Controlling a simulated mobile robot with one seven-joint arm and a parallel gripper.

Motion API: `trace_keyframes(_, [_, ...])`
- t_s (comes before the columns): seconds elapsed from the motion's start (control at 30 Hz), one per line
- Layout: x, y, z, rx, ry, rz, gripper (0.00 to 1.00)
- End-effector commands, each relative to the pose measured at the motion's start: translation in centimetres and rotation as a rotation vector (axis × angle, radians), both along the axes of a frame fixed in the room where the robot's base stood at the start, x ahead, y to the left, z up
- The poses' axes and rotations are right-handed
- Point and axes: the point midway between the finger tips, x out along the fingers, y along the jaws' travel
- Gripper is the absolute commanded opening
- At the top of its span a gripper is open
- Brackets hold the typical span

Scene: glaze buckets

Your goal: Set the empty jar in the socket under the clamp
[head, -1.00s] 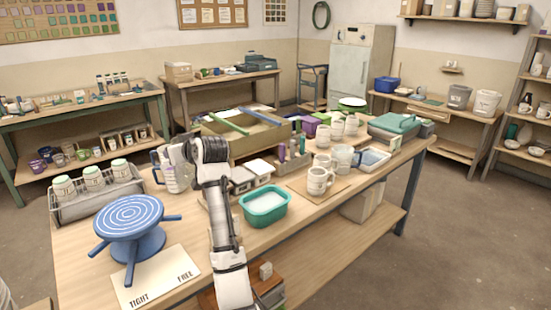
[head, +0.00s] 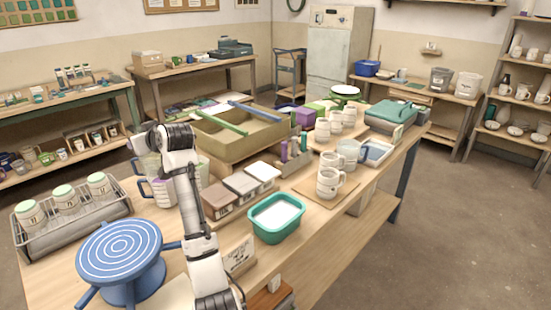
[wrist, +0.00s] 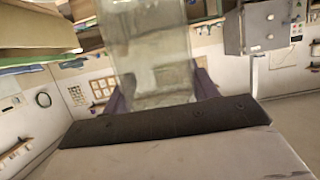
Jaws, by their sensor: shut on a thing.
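In the wrist view, a clear, see-through jar (wrist: 155,50) stands between the two dark purple fingers of my gripper (wrist: 161,88). The gripper is shut on the jar's sides. The jar looks empty, with the room showing blurred through it; its top is cut off by the frame edge. In the head view, my arm rises over the front of the workbench, and its bent wrist hides most of the gripper and jar. I cannot make out a clamp or a socket in either view.
The workbench (head: 320,225) carries a blue banding wheel (head: 118,252), a wire rack of lidded jars (head: 75,228), a measuring jug (head: 163,192), lidded boxes (head: 240,185), a teal tub (head: 276,217) and mugs (head: 330,180). A wooden tray (head: 245,135) stands behind.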

Motion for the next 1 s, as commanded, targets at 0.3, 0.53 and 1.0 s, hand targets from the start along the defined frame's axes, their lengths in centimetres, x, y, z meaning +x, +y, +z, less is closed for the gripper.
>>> trace_keyframes(0.3, [0.0, 0.0, -0.4, 0.0, 0.001, 0.0, 0.35])
trace_keyframes(0.53, [-0.1, 0.0, -5.3, -0.003, 0.007, 0.001, 0.35])
trace_keyframes(1.0, [0.0, 0.0, -15.3, 0.0, 0.001, 0.0, 0.35])
